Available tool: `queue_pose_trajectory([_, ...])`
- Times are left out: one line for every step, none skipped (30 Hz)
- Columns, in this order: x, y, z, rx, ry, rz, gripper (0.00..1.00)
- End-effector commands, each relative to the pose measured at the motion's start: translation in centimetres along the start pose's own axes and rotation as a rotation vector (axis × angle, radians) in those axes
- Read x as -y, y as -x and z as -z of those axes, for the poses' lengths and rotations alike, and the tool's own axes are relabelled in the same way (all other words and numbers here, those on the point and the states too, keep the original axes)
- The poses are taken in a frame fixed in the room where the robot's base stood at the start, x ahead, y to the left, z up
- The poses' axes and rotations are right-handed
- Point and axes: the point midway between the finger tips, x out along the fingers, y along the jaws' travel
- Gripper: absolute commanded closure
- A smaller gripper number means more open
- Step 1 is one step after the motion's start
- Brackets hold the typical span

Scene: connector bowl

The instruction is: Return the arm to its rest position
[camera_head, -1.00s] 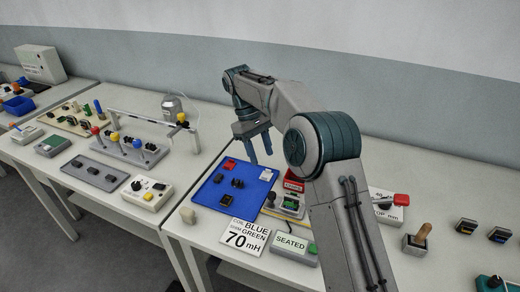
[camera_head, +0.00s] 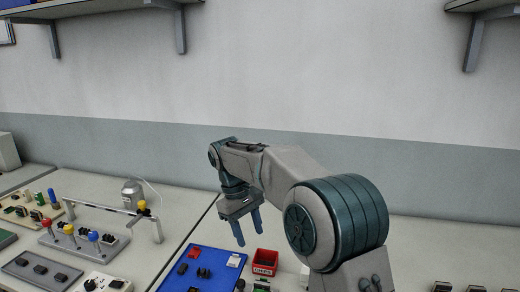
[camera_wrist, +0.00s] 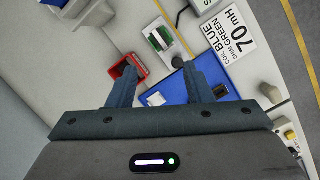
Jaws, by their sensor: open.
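My gripper (camera_head: 248,229) hangs fingers-down above the table in the head view, over the back edge of the blue mat (camera_head: 213,258). Its two blue fingers are apart with nothing between them. In the wrist view my gripper (camera_wrist: 160,88) also shows open and empty, with the table below it. My arm reaches in from the lower right, bent at a large teal joint.
A red bin (camera_head: 265,262) stands right of the blue mat, close to my gripper. A rack with coloured knobs (camera_head: 110,243) and a metal canister (camera_head: 132,192) stand at left. A wall (camera_head: 330,110) rises behind, with shelf brackets (camera_head: 180,32) high up. A coil card (camera_wrist: 232,38) lies on the table.

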Motion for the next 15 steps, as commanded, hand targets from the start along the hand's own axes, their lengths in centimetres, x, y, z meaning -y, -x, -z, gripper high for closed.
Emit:
queue_pose_trajectory([-0.3, 0.3, -1.9, -0.022, -0.036, -0.003, 0.54])
queue_pose_trajectory([-0.5, 0.4, -2.9, -0.034, -0.055, -0.004, 0.54])
queue_pose_trajectory([-0.6, 0.5, -4.1, -0.051, -0.082, -0.005, 0.54])
queue_pose_trajectory([-0.7, 0.5, -5.0, -0.064, -0.103, -0.004, 0.54])
queue_pose_trajectory([-0.8, 0.4, -6.0, -0.076, -0.125, -0.003, 0.54])
queue_pose_trajectory([-0.9, 0.3, -7.3, -0.093, -0.153, -0.004, 0.54])
queue_pose_trajectory([-0.9, 0.2, -8.3, -0.107, -0.174, -0.003, 0.54])
queue_pose_trajectory([-1.0, 0.1, -9.2, -0.119, -0.197, -0.002, 0.54])
queue_pose_trajectory([-0.9, -0.1, -10.6, -0.136, -0.227, 0.000, 0.54])
queue_pose_trajectory([-0.9, -0.3, -11.5, -0.150, -0.249, 0.001, 0.54])
queue_pose_trajectory([-0.9, -0.5, -12.5, -0.163, -0.273, 0.002, 0.54])
queue_pose_trajectory([-0.7, -0.8, -13.8, -0.181, -0.304, 0.006, 0.54])
queue_pose_trajectory([-0.6, -1.1, -14.7, -0.194, -0.327, 0.008, 0.54])
queue_pose_trajectory([-0.5, -1.4, -15.7, -0.208, -0.351, 0.009, 0.54])
queue_pose_trajectory([-0.3, -1.9, -16.9, -0.226, -0.384, 0.013, 0.54])
